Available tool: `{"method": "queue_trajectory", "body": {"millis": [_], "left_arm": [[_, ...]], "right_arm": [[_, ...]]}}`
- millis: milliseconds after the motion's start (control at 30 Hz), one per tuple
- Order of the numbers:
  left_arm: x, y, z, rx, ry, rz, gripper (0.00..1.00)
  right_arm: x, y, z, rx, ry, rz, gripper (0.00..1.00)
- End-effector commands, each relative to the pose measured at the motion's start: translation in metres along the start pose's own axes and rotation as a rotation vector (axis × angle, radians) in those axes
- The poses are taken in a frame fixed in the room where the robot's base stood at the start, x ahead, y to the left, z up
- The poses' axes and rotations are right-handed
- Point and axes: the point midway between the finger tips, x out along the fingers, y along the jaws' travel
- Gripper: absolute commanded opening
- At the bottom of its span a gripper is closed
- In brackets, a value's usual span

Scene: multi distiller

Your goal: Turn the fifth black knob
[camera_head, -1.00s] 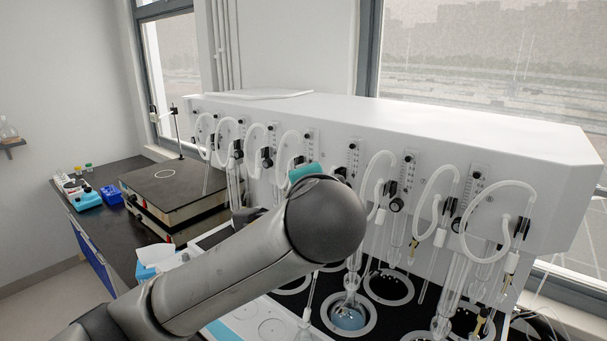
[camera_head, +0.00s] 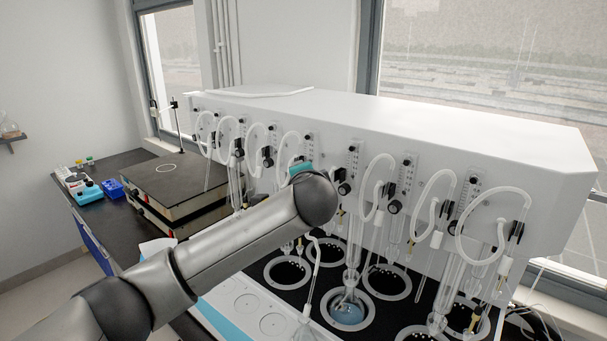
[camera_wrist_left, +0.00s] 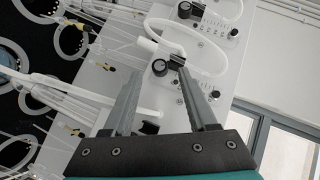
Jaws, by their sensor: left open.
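Several black knobs sit in a row along the front of the white distiller (camera_head: 440,140). Plainly seen ones are a knob (camera_head: 344,188) just right of my wrist and a knob (camera_head: 394,207) further right. My left arm covers part of the row, and its gripper is hidden behind the wrist in the head view. In the left wrist view my left gripper (camera_wrist_left: 160,76) is open and empty. A black knob (camera_wrist_left: 160,67) shows between and just beyond its fingertips; contact cannot be told. Another knob (camera_wrist_left: 184,10) is further up. I cannot tell which number either has.
White looped tubes (camera_head: 488,225) and glass tubes hang before the panel, close to the fingers. Below is a black top with ringed holes and a flask (camera_head: 347,310). A black-topped device (camera_head: 170,180) stands at left.

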Motion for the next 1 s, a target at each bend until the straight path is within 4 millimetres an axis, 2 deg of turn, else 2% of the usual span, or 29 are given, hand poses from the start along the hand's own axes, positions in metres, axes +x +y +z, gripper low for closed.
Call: {"method": "queue_trajectory", "body": {"millis": [233,600,1000], "left_arm": [[0.015,-0.001,0.000,-0.001,-0.001,0.000,0.58],[0.017,0.000,0.000,-0.001,0.000,0.000,0.57],[0.017,0.000,0.000,0.000,0.000,0.000,0.12]], "right_arm": [[-0.003,0.000,0.000,0.000,0.000,0.000,0.58],[-0.003,0.000,-0.001,0.000,0.000,0.000,0.58],[-0.003,0.000,-0.001,0.000,0.000,-0.001,0.58]]}}
